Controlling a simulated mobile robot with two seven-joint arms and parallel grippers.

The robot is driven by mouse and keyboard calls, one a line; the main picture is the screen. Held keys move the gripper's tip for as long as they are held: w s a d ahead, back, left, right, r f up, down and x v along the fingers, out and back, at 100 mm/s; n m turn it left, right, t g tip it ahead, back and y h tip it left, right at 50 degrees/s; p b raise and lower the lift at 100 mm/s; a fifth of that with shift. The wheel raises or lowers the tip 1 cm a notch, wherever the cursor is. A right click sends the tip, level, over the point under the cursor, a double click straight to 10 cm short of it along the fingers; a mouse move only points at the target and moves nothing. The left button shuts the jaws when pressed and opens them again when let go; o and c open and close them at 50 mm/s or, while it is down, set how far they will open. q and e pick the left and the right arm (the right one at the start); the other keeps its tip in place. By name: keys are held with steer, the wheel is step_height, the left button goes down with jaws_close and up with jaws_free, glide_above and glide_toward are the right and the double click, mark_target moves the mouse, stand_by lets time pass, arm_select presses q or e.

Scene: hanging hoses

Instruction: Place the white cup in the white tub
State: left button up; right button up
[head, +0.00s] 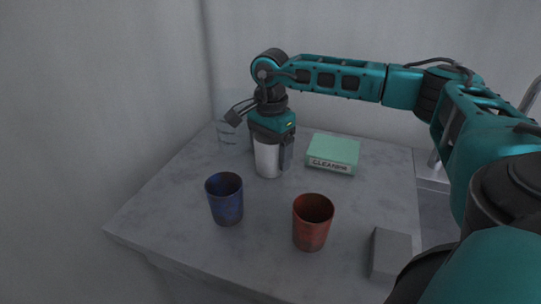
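The white cup (267,160) is upright towards the back of the grey table, and its upper part is hidden by my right gripper. My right gripper (272,146) points down over the cup, with a dark finger along the cup's right side. The other finger is mostly hidden, so I cannot tell whether the gripper is shut on the cup or open around it. I cannot make out a white tub for certain. My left gripper is not in view.
A blue cup (226,203) and a red cup (312,225) stand in front. A green box (333,153) lies behind right, and a grey block (391,252) sits near the right edge. A pale see-through container (231,137) stands at the back left.

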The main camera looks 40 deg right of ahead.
steer(key=c, duration=0.5)
steer(key=shift+r, duration=0.1)
